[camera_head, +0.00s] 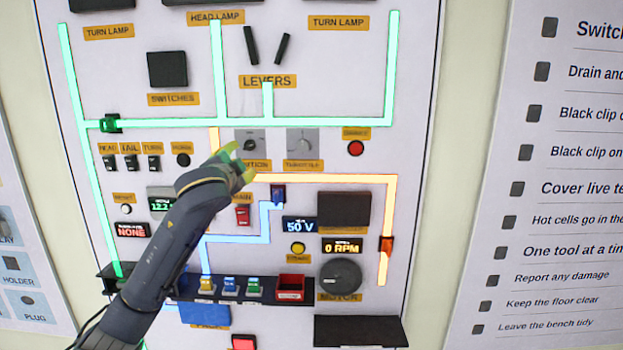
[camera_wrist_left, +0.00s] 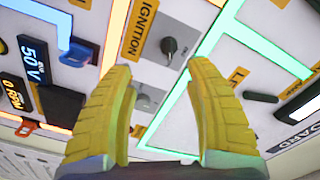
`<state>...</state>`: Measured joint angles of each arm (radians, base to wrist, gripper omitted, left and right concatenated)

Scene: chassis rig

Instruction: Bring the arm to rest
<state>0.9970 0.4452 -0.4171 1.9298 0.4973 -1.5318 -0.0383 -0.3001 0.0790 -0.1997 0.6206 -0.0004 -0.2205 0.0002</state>
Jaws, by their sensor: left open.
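My left arm (camera_head: 165,250) reaches up from the lower left across the panel in the head view. Its gripper (camera_head: 241,164) has yellow fingers and is in front of the ignition area. In the left wrist view the left gripper (camera_wrist_left: 160,68) is open, with nothing between its fingers. The ignition knob (camera_head: 250,144) is just above the fingertips in the head view. In the left wrist view the dark ignition knob (camera_wrist_left: 169,46) shows beyond and between the fingertips. Whether the fingers touch the panel I cannot tell. My right gripper is in neither view.
The upright panel (camera_head: 330,60) carries green, orange and blue lit lines. A throttle knob (camera_head: 304,144) and red button (camera_head: 355,148) are to the right. A motor knob (camera_head: 340,276) is at lower right.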

